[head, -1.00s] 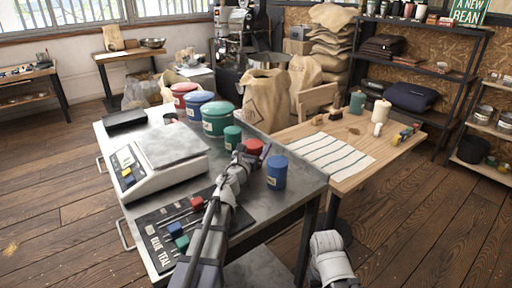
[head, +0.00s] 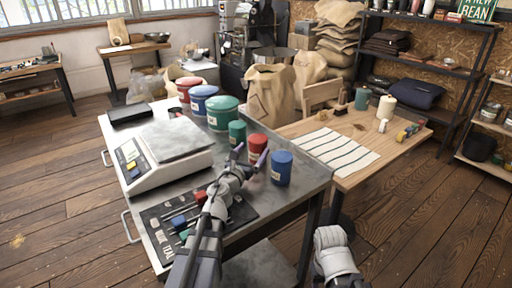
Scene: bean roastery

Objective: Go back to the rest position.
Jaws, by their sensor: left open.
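My left gripper (head: 249,156) is open above the grey metal table, its purple-tipped fingers pointing away from me. A small red canister (head: 258,146) stands upright just beyond the fingers; whether they touch it I cannot tell. A small green canister (head: 237,133) stands to its left and a blue one (head: 281,167) to its right. My left forearm crosses the near part of the table and hides part of a dark mat (head: 157,226) with small coloured items. My right arm shows only as a pale link at the bottom right; its gripper is out of view.
A white scale (head: 140,178) with a steel plate stands at the table's left. Larger red, blue and green tubs (head: 222,115) stand behind. A wooden table (head: 376,160) with a striped cloth (head: 340,150) adjoins on the right. Wooden floor (head: 430,220) is clear at the right.

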